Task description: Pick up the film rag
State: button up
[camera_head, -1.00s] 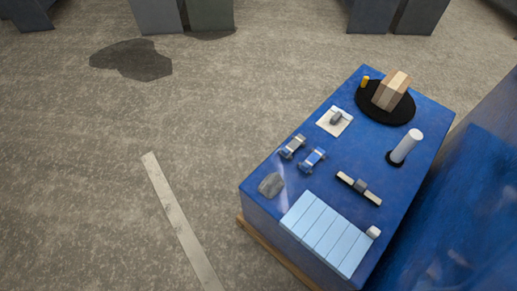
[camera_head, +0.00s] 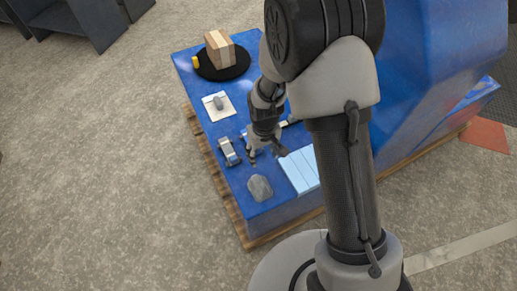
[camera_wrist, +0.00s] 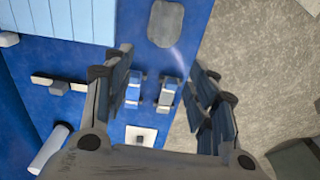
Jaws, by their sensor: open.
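A grey, flat, rounded piece (camera_head: 260,188), which looks like the film rag, lies at the near left corner of the blue work surface (camera_head: 187,75). In the wrist view the rag (camera_wrist: 166,24) shows at the top centre, beyond the fingertips. My gripper (camera_head: 264,152) is over the surface, a little behind the rag in the head view. In the wrist view my gripper (camera_wrist: 164,88) has its fingers spread wide with nothing held. Two small blue-and-grey clamp-like pieces, left (camera_wrist: 133,90) and right (camera_wrist: 168,93), show between the fingers.
Light blue strips (camera_wrist: 60,20) lie beside the rag. A dark-and-cream bar (camera_wrist: 60,85), a white roll (camera_wrist: 48,152) and a white pad (camera_wrist: 140,135) are nearby. A wooden block (camera_head: 220,50) stands on a black disc (camera_head: 222,72). A large blue body (camera_head: 430,60) stands at the right.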

aim_at(260, 181)
jog(key=f+b, duration=0.1)
jog(key=f, duration=0.4)
jog(key=f+b, duration=0.1)
jog(key=f, duration=0.5)
jog(key=s+f+b, duration=0.1)
jog(key=f, duration=0.5)
jog(key=shift+a+b, duration=0.35)
jog(key=shift+a, duration=0.05)
jog(key=shift+w+f+b, duration=0.15)
jog(key=shift+f+b, duration=0.45)
jog(key=shift+f, duration=0.9)
jog(key=shift+w+f+b, duration=0.1)
jog(key=shift+f+b, duration=0.5)
jog(key=shift+f, duration=0.9)
jog(key=shift+r, duration=0.1)
jog(key=c, duration=1.2)
jog(key=shift+o, duration=0.2)
jog(key=shift+r, duration=0.1)
notch_tip(260, 181, up, 20)
jog(key=p, duration=0.6)
